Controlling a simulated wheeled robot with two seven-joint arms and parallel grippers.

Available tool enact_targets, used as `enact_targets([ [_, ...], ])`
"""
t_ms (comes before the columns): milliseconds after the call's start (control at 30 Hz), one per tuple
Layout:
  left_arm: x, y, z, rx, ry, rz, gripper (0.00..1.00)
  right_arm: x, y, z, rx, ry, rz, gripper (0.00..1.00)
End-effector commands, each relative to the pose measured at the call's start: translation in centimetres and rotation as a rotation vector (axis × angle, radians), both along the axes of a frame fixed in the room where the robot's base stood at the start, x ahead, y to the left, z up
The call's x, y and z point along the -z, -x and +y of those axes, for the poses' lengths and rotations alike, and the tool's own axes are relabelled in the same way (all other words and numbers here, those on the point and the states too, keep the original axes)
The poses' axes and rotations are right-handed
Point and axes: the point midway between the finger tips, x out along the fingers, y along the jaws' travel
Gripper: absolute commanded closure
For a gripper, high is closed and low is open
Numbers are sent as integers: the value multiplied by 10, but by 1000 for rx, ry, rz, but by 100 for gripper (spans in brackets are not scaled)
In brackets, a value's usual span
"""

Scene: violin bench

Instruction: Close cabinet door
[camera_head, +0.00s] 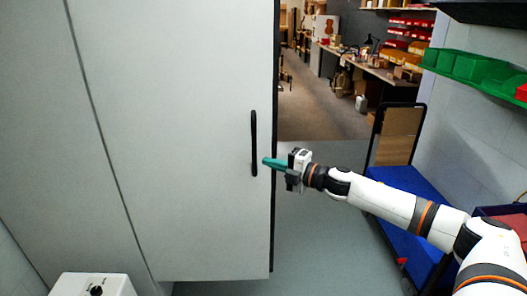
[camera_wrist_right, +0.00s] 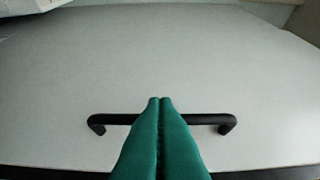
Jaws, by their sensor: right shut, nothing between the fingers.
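The cabinet door (camera_head: 190,130) is a large pale grey panel filling the left half of the head view. Its dark free edge runs from top to bottom near the middle. A black vertical bar handle (camera_head: 254,143) sits near that edge. My right gripper (camera_head: 265,162) has green fingers and is just right of the handle's lower half. In the right wrist view the shut green fingers (camera_wrist_right: 160,100) overlap the middle of the black handle (camera_wrist_right: 205,119), with the door panel (camera_wrist_right: 160,60) behind. I cannot tell whether they touch it. My left gripper is not in view.
A blue cart (camera_head: 400,195) with an upright framed board stands on the right. Green bins (camera_head: 470,66) hang on the right wall. A workbench (camera_head: 365,65) stands far behind. A white box (camera_head: 92,285) is at the bottom left. Grey floor (camera_head: 320,240) is clear beside the door.

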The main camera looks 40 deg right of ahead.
Motion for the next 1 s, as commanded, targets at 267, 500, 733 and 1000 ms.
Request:
enact_targets([
  [267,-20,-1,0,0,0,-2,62,-5,-36,1,1,-1,-3,100],
  [500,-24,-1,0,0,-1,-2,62,-1,-51,-5,-1,0,0,100],
  [733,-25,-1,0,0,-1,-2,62,0,-53,-6,-1,0,1,100],
  [1000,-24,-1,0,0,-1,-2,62,0,-53,-8,-3,1,0,100],
])
